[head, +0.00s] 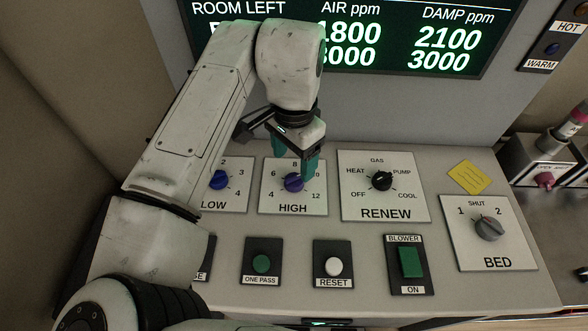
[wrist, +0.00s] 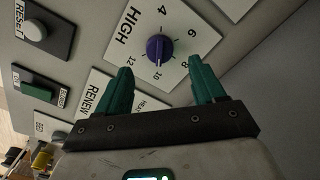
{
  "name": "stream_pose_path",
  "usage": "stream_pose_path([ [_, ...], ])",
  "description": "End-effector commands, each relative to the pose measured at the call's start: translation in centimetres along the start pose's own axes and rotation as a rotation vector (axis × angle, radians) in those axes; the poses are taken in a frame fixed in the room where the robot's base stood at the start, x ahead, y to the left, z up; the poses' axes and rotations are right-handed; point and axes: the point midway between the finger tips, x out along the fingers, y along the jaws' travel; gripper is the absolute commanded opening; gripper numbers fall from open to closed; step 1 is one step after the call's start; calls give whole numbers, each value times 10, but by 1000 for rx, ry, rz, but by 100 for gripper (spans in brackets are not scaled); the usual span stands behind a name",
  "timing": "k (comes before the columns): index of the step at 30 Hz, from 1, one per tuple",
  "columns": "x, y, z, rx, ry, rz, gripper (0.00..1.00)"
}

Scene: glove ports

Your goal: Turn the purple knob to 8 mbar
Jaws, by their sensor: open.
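The purple knob (head: 294,183) sits on the white HIGH plate (head: 292,208), marked 4 to 12. In the wrist view the knob (wrist: 159,49) shows a pale pointer mark that appears to face the 10. My gripper (head: 295,166) is open, its teal fingers above the plate, with one finger partly covering the 10 side in the head view. In the wrist view the fingers of my gripper (wrist: 160,68) are spread to either side of the knob in the picture, with nothing between them. They look apart from the knob.
The blue LOW knob (head: 218,180) is left of the HIGH plate, and the black RENEW knob (head: 381,181) is right of it. Below are the green ONE PASS button (head: 262,264), white RESET button (head: 333,265) and green BLOWER switch (head: 411,263). The display (head: 450,45) stands behind.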

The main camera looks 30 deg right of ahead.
Motion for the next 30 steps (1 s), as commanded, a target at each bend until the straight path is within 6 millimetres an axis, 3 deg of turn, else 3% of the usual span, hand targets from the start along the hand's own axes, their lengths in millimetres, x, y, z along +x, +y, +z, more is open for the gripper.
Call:
stream_pose_path([
  [9,48,0,0,-1,0,1,69],
  [22,59,0,-1,0,1,-1,69],
  [30,59,0,-1,0,1,-1,45],
])
